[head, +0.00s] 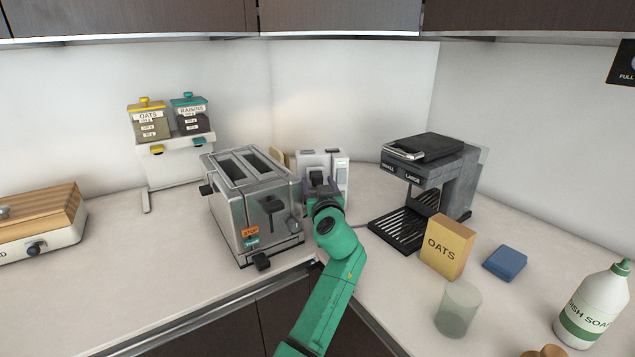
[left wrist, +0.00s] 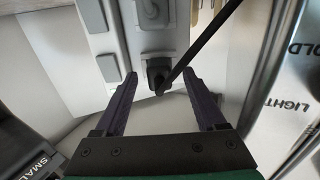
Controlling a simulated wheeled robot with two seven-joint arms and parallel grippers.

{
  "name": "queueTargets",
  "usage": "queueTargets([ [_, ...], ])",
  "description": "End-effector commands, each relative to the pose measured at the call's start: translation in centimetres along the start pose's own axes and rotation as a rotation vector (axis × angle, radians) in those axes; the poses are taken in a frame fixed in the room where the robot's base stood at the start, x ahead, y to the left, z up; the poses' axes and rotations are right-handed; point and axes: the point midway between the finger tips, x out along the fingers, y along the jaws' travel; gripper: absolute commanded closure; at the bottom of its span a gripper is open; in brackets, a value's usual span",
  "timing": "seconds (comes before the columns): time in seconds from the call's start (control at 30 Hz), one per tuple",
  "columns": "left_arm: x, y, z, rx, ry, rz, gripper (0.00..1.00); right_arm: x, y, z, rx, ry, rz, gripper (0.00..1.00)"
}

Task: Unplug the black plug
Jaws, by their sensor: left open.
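The black plug (left wrist: 158,73) sits in the lower part of the white-grey socket unit (left wrist: 122,42) in the left wrist view, with a black cord (left wrist: 203,46) running off to the upper right. My left gripper (left wrist: 160,78) is open, with one finger on each side of the plug and apart from it in that view; the depth gap is unclear. In the head view the left gripper (head: 320,182) is in front of the socket unit (head: 341,164), and the plug cannot be made out behind it. My right gripper is not in view.
A steel toaster (head: 262,205) stands close left of my left gripper. A coffee machine (head: 440,170), an oats box (head: 447,247), a blue block (head: 505,263), a glass (head: 458,309) and a soap bottle (head: 590,308) are to the right. Dark cabinets (head: 340,17) hang above.

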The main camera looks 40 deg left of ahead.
Motion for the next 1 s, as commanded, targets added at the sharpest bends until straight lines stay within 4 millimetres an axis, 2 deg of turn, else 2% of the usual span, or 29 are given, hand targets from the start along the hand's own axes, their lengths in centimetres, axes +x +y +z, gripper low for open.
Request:
queueTargets([
  [0.03,0.6,0.0,0.3,0.000,0.002,0.000,0.28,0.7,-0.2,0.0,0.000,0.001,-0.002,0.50],
  [0.23,1.7,0.0,0.1,0.000,0.001,0.000,0.28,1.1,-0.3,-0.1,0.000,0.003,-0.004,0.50],
  [0.73,1.6,0.0,0.0,0.000,0.000,0.001,0.28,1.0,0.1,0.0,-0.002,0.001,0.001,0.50],
  [1.0,1.6,0.0,0.1,-0.001,0.001,0.001,0.28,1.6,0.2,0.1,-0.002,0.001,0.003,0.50],
])
